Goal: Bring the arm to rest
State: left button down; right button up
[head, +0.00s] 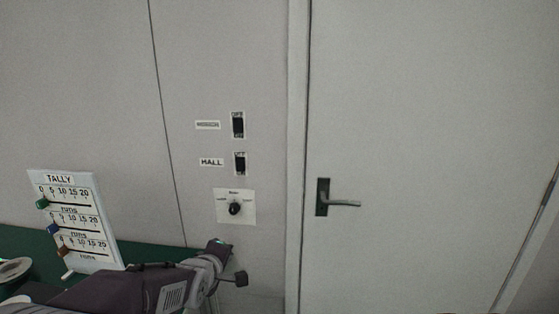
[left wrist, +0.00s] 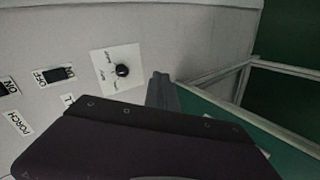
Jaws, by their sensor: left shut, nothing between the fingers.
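My left arm comes in from the left along the bottom of the head view. My left gripper (head: 221,244) is at its end, in front of the wall just below the knob plate. In the left wrist view the gripper (left wrist: 162,88) shows as narrow grey fingers beyond a large dark body part of mine. It is shut and holds nothing. A black rotary knob (head: 235,208) on a white plate (head: 222,193) is just above the gripper. The knob (left wrist: 122,71) also shows left of the fingers in the left wrist view, apart from them. My right gripper is not in view.
Two black switches (head: 238,125) (head: 240,163) sit above the knob; the lower is labelled HALL. A white TALLY board (head: 58,190) with coloured sliders stands on a green surface (head: 140,254) at left. A door with a lever handle (head: 342,203) is at right.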

pick_arm(q)
jog(key=s+f+m+g, duration=0.55)
jog(key=s+f, duration=0.25)
jog(key=s, duration=0.3)
jog(key=s+f+m+g, duration=0.4)
jog(key=s+f+m, duration=0.3)
jog(key=s, duration=0.5)
notch_tip(320, 180, up, 12)
jog(key=m+p, duration=0.1)
jog(key=p, duration=1.2)
jog(key=shift+s+g, duration=0.2)
jog(key=shift+g, duration=0.15)
jog(key=shift+f+m, duration=0.1)
jog(key=shift+m, duration=0.15)
